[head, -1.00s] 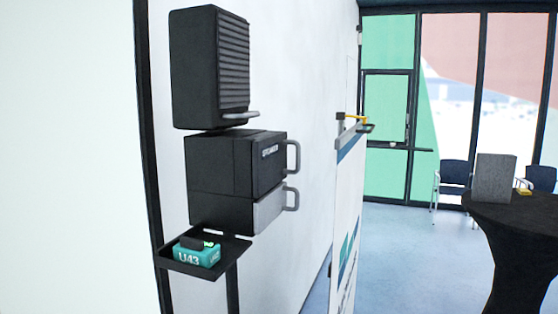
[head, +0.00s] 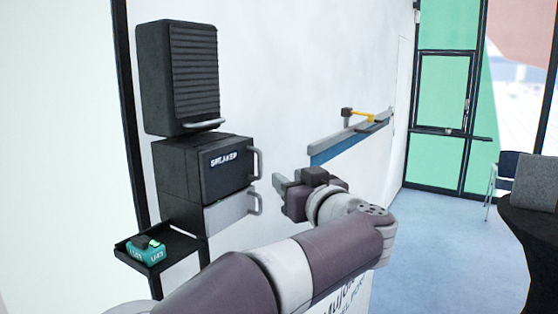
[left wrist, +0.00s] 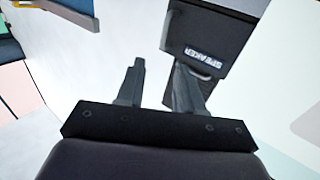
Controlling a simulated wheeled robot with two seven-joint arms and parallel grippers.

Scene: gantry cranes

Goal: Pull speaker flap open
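The black box marked SPEAKER hangs on the wall left of centre in the head view; its front flap (head: 229,170) looks closed. A grey vertical handle (head: 257,164) stands out at the flap's right edge. The flap also shows upside down at the top of the left wrist view (left wrist: 203,38). My left gripper (head: 280,184) is just right of the handle and a little lower, apart from it in the picture. Its two fingers are spread and empty in the left wrist view (left wrist: 159,70). My right gripper is not in view.
Below the flap is a grey-fronted compartment (head: 229,212) with its own handle (head: 256,205). A louvred black box (head: 190,80) hangs above. A tray (head: 180,250) holding a teal block (head: 147,253) juts out below. A rail (head: 340,140) runs along the wall at right.

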